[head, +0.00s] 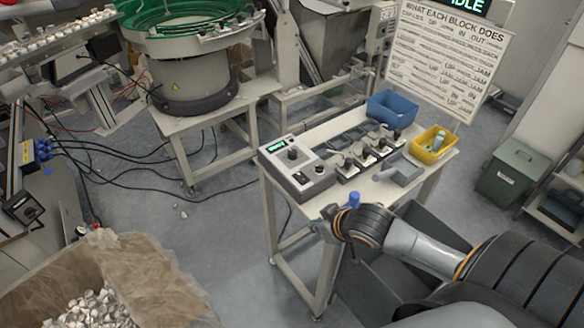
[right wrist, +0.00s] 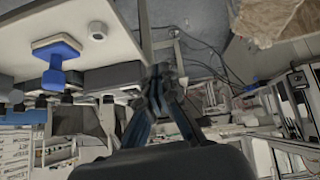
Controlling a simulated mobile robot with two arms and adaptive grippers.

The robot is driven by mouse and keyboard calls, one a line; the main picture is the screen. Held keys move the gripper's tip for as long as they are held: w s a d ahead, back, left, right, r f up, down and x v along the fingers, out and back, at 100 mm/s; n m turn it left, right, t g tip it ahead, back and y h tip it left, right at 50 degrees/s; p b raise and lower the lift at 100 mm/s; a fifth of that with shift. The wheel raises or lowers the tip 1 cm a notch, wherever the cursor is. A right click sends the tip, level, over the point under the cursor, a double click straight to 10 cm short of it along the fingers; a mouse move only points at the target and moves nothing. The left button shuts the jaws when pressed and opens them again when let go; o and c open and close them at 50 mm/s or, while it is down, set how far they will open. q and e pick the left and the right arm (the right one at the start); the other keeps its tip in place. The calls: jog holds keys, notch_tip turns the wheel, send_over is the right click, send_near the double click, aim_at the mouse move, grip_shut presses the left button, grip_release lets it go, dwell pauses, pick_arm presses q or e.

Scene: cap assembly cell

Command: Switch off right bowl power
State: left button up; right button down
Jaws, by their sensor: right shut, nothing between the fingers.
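A grey control box (head: 297,166) sits on the left end of the small table. It has a lit green display, dark knobs and a small dark switch (head: 300,178) low on its face. I cannot read its labels or the switch position. My right gripper (head: 326,229) is by the table's front edge, below and apart from the box, partly hidden by its own wrist. In the right wrist view its fingers (right wrist: 161,84) are together and empty. My left gripper is out of view.
The table (head: 330,201) also bears several dark-knobbed blocks, a blue bin (head: 392,108), a yellow bin (head: 433,144) and a blue-handled item (head: 354,200) near my wrist. A green bowl feeder (head: 185,30) stands behind.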

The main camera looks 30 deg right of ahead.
jog(key=w+d+r+m+t, duration=0.1)
jog(key=w+d+r+t, duration=0.1)
jog(key=w+d+r, duration=0.6)
jog(key=shift+w+d+r+t, duration=0.2)
jog(key=shift+w+r+t, duration=0.1)
jog(key=shift+w+r, duration=0.25)
jog(key=shift+f, duration=0.1)
jog(key=p, duration=0.1)
send_over(297, 173)
jog(key=s, duration=0.3)
notch_tip(297, 173, down, 6)
jog(key=shift+f, duration=0.2)
notch_tip(297, 173, down, 3)
jog(key=shift+r+p, duration=0.2)
jog(key=shift+p, duration=0.25)
jog(key=shift+f, duration=0.6)
jog(key=shift+w+f, duration=0.1)
jog(key=shift+f, duration=0.1)
jog(key=shift+w, duration=0.2)
